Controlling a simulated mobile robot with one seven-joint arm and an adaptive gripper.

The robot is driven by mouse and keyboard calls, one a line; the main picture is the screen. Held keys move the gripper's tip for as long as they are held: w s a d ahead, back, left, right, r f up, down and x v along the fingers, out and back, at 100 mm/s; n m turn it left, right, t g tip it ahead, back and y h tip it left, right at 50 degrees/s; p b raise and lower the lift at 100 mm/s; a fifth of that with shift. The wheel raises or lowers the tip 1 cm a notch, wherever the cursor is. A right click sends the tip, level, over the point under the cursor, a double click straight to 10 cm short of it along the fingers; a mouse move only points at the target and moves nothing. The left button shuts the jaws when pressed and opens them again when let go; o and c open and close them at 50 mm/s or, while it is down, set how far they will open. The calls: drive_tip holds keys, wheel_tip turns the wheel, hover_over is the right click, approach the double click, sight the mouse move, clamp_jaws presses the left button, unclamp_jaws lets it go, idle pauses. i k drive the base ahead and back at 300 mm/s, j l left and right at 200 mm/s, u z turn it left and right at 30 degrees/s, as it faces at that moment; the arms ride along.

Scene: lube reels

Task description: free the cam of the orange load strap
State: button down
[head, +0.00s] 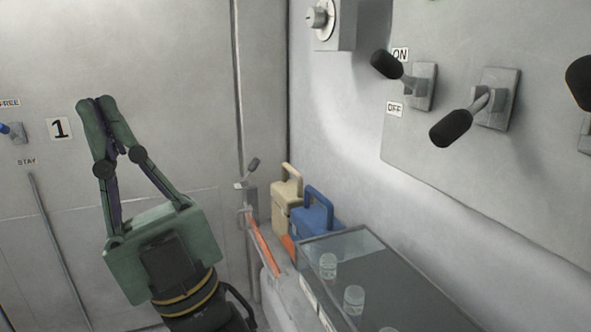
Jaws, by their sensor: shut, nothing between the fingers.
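The orange load strap (263,251) runs down at a slant in the lower middle, beside the jugs. A small metal fitting with a dark-tipped lever (252,166) sits above its upper end. I cannot tell whether this fitting is the strap's cam. At the left edge, a blue-tipped lever (13,131) is on the wall between labels FREE and STAY; it is partly cut off. My gripper (97,104), green, points up in front of the wall with its fingertips together and empty. It is right of the FREE/STAY lever and left of the strap, apart from both.
A beige jug (286,198) and a blue jug (318,222) stand beside the strap. A glass-topped case (345,245) with several clear jars is at lower right. Black-handled levers (452,127) stick out from the right wall panel, near ON and OFF labels. A number 1 plate (60,129) is on the left wall.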

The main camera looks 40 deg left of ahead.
sight(252, 167)
drive_tip(key=i+j+z, duration=0.15)
drive_tip(key=j, duration=0.45)
drive_tip(key=j+z, duration=0.2)
drive_tip(key=j, duration=0.8)
drive_tip(key=i+j, duration=0.15)
drive_tip(key=j, duration=0.25)
